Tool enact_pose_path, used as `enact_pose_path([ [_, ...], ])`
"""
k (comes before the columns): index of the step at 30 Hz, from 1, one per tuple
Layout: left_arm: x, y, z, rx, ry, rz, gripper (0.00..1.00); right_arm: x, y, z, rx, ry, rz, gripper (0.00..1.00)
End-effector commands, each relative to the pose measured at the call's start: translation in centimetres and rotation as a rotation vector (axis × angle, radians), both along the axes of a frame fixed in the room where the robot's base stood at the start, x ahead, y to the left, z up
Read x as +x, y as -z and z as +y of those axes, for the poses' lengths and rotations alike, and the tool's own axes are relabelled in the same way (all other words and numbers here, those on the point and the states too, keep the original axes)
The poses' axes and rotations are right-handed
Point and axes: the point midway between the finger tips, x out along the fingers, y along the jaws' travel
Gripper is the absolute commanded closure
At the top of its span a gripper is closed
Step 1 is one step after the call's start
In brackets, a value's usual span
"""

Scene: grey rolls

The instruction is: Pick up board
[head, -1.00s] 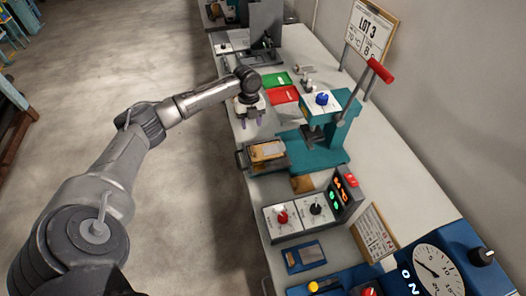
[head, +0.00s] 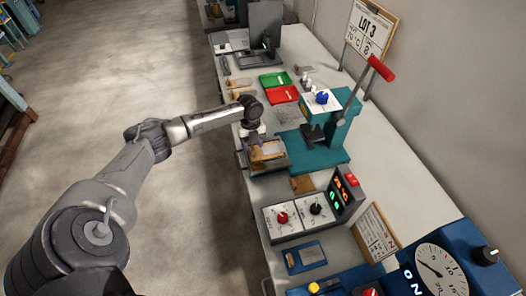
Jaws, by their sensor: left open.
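Tan boards (head: 268,152) lie in a dark tray (head: 270,167) at the near edge of the bench, left of the teal press. My left gripper (head: 254,140) points down over the far left part of this tray, close to the boards. It is open, and no board is seen held in it. Whether its fingertips touch a board cannot be told. My right gripper is not in view.
The teal lever press (head: 325,158) stands right of the tray. Beyond are a red tray (head: 284,95) and a green tray (head: 273,79). Nearer are a control box (head: 298,215) with knobs and a blue fixture (head: 291,261). A small brown piece (head: 302,185) lies between.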

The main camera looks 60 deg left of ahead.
Motion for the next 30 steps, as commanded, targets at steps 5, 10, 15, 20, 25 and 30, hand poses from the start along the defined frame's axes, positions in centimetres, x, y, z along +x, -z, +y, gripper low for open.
enact_pose_path([
  [5,-0.1,2.4,-0.3,-0.002,0.0,0.002,0.55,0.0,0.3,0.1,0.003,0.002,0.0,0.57],
  [10,-0.1,2.7,-0.3,0.0,-0.001,0.0,0.55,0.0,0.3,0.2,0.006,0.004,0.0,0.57],
  [15,-0.1,2.7,-0.3,0.0,-0.001,0.0,0.62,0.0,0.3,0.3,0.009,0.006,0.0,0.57],
  [20,-0.1,2.7,-0.3,0.0,-0.001,0.0,0.77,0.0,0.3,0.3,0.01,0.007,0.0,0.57],
  [25,-0.1,2.7,-0.3,0.0,-0.001,0.0,0.94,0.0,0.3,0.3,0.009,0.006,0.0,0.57],
  [30,-0.1,2.7,-0.3,0.0,-0.001,0.0,1.0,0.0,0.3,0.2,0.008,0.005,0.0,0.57],
])
